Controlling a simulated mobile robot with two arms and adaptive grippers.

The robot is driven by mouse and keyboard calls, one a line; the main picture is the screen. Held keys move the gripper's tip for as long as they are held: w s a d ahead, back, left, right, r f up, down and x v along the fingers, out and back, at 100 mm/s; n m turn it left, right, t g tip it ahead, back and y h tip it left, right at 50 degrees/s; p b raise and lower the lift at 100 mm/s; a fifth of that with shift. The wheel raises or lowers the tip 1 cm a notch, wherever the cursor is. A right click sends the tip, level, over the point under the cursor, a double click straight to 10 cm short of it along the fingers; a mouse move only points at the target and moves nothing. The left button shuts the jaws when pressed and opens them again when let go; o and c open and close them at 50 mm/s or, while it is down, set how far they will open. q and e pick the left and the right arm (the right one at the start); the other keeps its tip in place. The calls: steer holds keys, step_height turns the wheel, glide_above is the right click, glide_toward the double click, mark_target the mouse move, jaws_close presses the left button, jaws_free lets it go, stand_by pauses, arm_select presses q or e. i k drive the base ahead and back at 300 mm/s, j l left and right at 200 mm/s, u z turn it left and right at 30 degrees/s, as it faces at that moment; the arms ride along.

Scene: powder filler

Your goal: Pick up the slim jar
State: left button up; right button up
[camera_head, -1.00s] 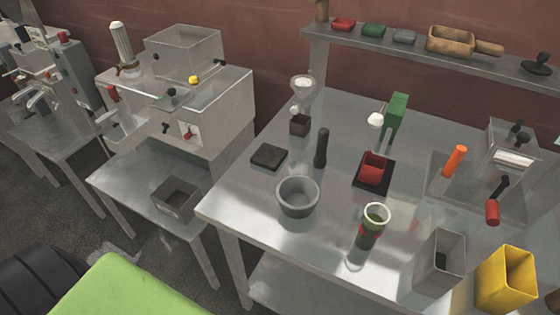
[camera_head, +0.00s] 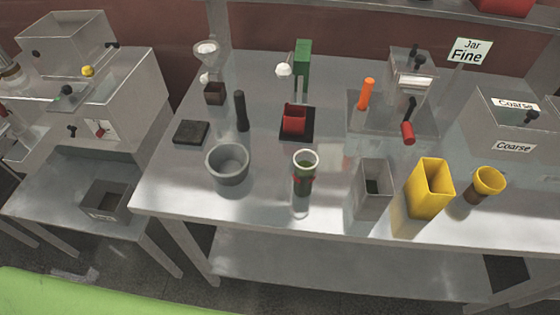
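No label names the slim jar; the narrow green one looks the closest match. Neither of my grippers is in view.
A grey bowl (camera_head: 228,163) stands left of the green jar, and a red tray (camera_head: 294,120) on a dark base lies behind it. A machine with an orange handle (camera_head: 366,94) stands behind.

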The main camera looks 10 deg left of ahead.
mark_target(306, 162)
steer(key=i+l+u, duration=0.1)
steer(key=l+u, duration=0.25)
steer(key=l, duration=0.5)
steer(key=l+u, duration=0.3)
steer(key=l, duration=0.55)
steer(key=k+l+u, duration=0.15)
steer(key=l+u, duration=0.2)
steer(key=l, duration=0.5)
